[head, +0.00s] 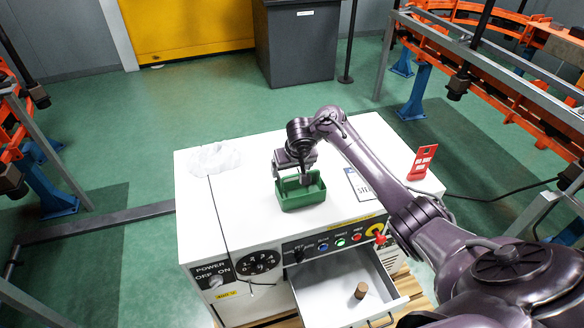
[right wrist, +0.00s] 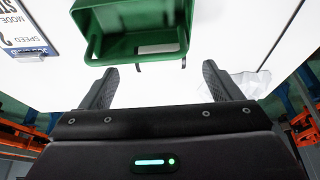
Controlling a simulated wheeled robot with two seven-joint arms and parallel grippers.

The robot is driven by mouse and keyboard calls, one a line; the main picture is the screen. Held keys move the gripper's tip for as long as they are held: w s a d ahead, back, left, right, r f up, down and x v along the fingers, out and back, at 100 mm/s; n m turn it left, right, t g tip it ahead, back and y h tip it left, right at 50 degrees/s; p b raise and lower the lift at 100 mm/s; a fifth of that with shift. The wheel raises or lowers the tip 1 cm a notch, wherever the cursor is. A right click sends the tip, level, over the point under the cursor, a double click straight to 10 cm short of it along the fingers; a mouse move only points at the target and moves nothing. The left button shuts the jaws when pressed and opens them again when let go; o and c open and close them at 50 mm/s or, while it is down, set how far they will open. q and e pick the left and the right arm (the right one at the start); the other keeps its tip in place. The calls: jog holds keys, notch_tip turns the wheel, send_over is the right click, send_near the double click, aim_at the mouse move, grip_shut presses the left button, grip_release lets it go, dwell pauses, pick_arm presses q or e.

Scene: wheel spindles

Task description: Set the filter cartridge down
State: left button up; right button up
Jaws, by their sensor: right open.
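A short brown cylinder (head: 361,290), which may be the filter cartridge, stands in the open drawer (head: 325,290) at the front of the white cabinet; I cannot tell for sure what it is. My right gripper (head: 291,175) is at the back edge of a green bin (head: 302,196) on the cabinet top. In the right wrist view its two fingers (right wrist: 160,85) are apart with nothing between them, and the green bin (right wrist: 135,48) lies just beyond the fingertips. My left gripper is not in view.
The white cabinet top (head: 240,215) has a crumpled white cloth-like lump (head: 213,160) at left, a printed card (head: 360,184) and a red stand (head: 422,161) at right. A front panel with knobs and buttons (head: 340,240) sits above the drawer. A thin dark cable crosses the left side.

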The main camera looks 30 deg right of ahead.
jog(key=p+v, duration=0.9)
jog(key=v, duration=0.3)
jog(key=shift+r, duration=0.35)
jog(key=shift+f, duration=0.1)
